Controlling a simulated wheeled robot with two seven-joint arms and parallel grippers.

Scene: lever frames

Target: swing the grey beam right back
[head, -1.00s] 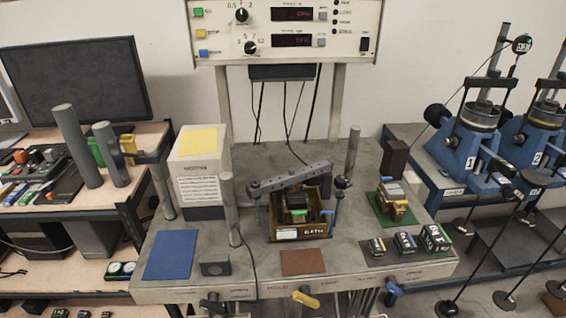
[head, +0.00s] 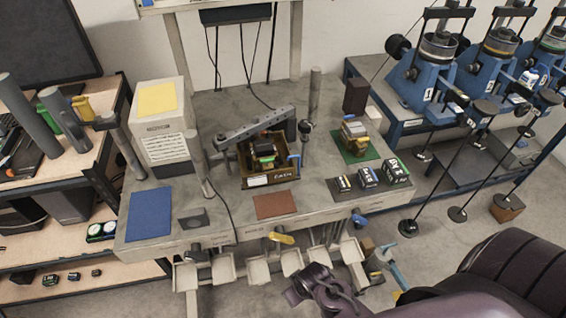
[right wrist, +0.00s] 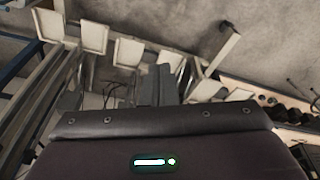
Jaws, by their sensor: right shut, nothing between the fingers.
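The grey beam (head: 253,125) lies across the brown box marked BATH (head: 270,181) on the bench, slanting up from left to right. Its right end is by a dark post with a black knob (head: 306,127). A green-and-black block (head: 264,153) sits in the box below the beam. My purple right arm comes in at the lower right of the head view, in front of the bench and well apart from the beam. In the right wrist view my right gripper (right wrist: 157,88) shows as dark fingers, shut and empty. The beam is not visible there. My left gripper is not in view.
Upright grey posts (head: 198,162) (head: 315,95) stand left and right of the beam. A white box (head: 163,125) stands at left; a yellow block sits on a green mat (head: 368,150) at right. Pale trays (head: 257,270) hang below the bench front. Blue machines (head: 430,75) stand beyond.

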